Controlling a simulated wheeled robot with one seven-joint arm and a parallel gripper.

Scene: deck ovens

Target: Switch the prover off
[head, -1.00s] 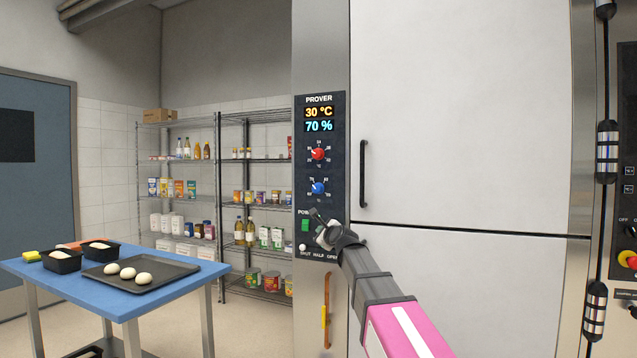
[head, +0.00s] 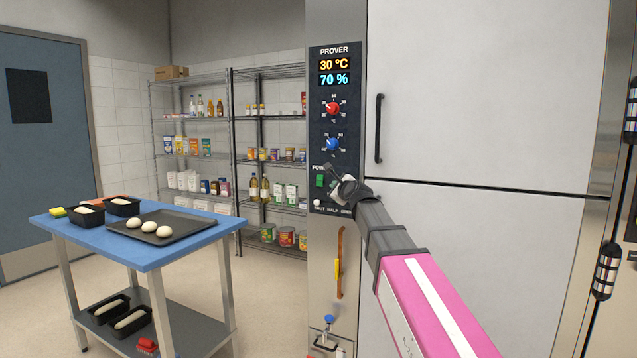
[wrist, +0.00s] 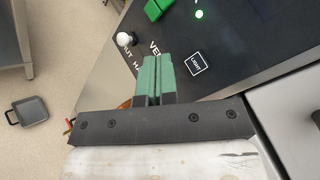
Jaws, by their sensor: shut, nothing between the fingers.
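The prover's control panel (head: 346,60) shows lit readouts of 30 °C and 70 %, above a red knob (head: 333,108) and a blue knob (head: 333,144). The green power switch (head: 320,181) is below them, at the panel's left. I cannot tell whether the fingers touch the panel.
A white vent knob (head: 317,203) sits at the panel's bottom left, close to the fingers. A black door handle (head: 379,128) stands out to the right. A blue table (head: 150,254) with dough and pans is at left, before wire shelves (head: 236,153).

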